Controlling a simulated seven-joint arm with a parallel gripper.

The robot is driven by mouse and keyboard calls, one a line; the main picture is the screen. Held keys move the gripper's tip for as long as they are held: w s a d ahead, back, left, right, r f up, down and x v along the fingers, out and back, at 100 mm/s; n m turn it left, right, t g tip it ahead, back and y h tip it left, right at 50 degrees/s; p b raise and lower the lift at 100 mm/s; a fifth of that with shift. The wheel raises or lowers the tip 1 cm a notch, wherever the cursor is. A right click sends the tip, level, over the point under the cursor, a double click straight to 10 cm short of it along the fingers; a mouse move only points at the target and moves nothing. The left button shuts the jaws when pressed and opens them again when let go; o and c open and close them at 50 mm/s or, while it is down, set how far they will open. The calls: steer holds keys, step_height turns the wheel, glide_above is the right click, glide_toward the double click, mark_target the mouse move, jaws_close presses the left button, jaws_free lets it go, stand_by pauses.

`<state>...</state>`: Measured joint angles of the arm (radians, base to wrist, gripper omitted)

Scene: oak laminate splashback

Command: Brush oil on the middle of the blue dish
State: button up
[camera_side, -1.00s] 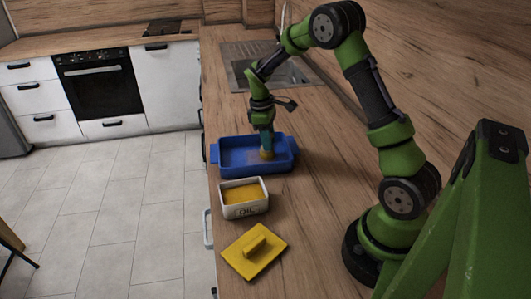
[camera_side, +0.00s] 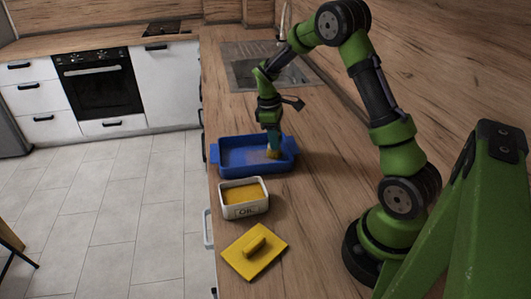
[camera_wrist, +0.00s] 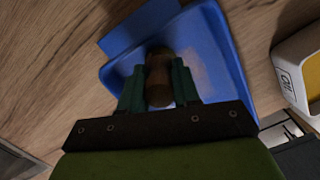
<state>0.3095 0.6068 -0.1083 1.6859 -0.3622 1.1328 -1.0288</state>
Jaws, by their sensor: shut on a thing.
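The blue dish (camera_side: 229,164) stands on the counter below my gripper; it also shows in the wrist view (camera_wrist: 219,60). A faint brownish smear shows on its floor (camera_side: 256,155). My gripper (camera_side: 273,130) is shut on the brush (camera_side: 273,152), whose tan bristle end is down inside the dish, right of the middle. In the wrist view my gripper's fingers (camera_wrist: 159,88) hold the brush's brown part (camera_wrist: 159,75) between them. Whether the bristles touch the floor is hard to tell. The white oil box (camera_side: 245,210), with yellow oil (camera_side: 243,193) inside, stands in front of the dish.
A yellow lid (camera_side: 255,251) with a handle lies on the counter in front of the oil box. A sink (camera_side: 265,70) lies behind the dish. The counter's left edge runs close beside the dish and box. Bare counter (camera_side: 320,190) lies to the right.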

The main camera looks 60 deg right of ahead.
steer(key=shift+w+a, duration=0.75)
steer(key=shift+w, duration=0.05)
steer(key=shift+w+a, duration=0.7)
steer(key=shift+w, duration=0.1)
steer(key=shift+w+a, duration=0.1)
steer(key=shift+a, duration=0.05)
steer(key=shift+w+a, duration=0.6)
steer(key=shift+w, duration=0.05)
steer(key=shift+w+a, duration=0.1)
steer(key=shift+w+a, duration=0.55)
steer(key=shift+w, duration=0.15)
steer(key=shift+w+a, duration=0.1)
